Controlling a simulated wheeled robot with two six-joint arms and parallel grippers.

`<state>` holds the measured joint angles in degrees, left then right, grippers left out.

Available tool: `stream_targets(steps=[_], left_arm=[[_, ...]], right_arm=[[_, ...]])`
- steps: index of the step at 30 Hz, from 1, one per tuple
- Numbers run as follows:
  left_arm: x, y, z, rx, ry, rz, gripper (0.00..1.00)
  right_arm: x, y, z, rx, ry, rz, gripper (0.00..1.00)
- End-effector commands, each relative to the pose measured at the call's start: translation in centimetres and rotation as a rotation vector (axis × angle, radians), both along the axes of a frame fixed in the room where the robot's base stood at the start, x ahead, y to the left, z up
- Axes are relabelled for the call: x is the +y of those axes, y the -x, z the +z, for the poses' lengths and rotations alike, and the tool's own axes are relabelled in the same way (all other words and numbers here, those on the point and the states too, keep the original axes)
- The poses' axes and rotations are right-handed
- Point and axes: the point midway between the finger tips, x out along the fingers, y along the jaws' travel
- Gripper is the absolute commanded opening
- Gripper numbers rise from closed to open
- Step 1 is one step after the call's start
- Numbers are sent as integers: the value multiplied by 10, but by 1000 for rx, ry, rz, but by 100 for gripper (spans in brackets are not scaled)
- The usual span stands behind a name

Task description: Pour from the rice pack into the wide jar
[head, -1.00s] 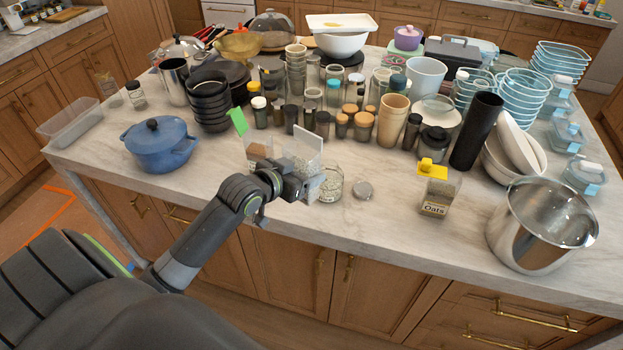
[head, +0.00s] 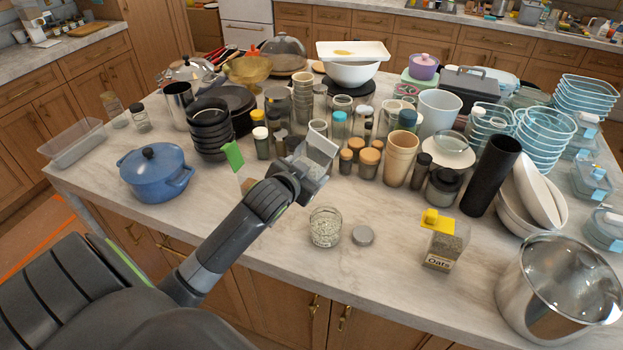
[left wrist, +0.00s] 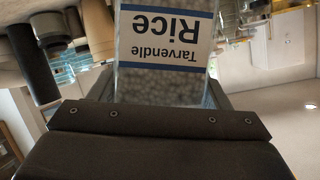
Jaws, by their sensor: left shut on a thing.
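The rice pack (head: 319,158) is a clear pack with a white top. In the left wrist view its white and blue label (left wrist: 166,38) reads "Tarvendle Rice" upside down, with pale grains visible behind it. My left gripper (head: 303,182) is shut on the pack and holds it above the counter, tilted, behind and left of the jar. The wide jar (head: 325,228) is clear glass, upright and open on the counter, with pale grains inside. The pack and the jar are apart. The fingertips are partly hidden. My right gripper is not in view.
A yellow-topped oats pack (head: 440,246) and a steel pot (head: 555,290) stand further right. A green-topped pack (head: 233,156) is partly behind my arm; a blue pot (head: 155,174) is left. Several jars crowd behind.

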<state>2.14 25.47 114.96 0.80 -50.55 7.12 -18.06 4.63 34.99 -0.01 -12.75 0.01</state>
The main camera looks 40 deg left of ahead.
Motion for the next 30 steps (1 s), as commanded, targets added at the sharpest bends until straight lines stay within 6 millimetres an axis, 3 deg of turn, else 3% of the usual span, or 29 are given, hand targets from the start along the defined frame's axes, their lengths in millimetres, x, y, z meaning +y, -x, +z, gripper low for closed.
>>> stream_targets(steps=[11, 18, 30], left_arm=[[0, 0, 3, -2, 0, -2, 39], [6, 2, 5, 4, -136, -1, 39], [7, 2, 4, 4, -146, -2, 39]], right_arm=[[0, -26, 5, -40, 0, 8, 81], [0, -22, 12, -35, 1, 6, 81], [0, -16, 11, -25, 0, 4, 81]])
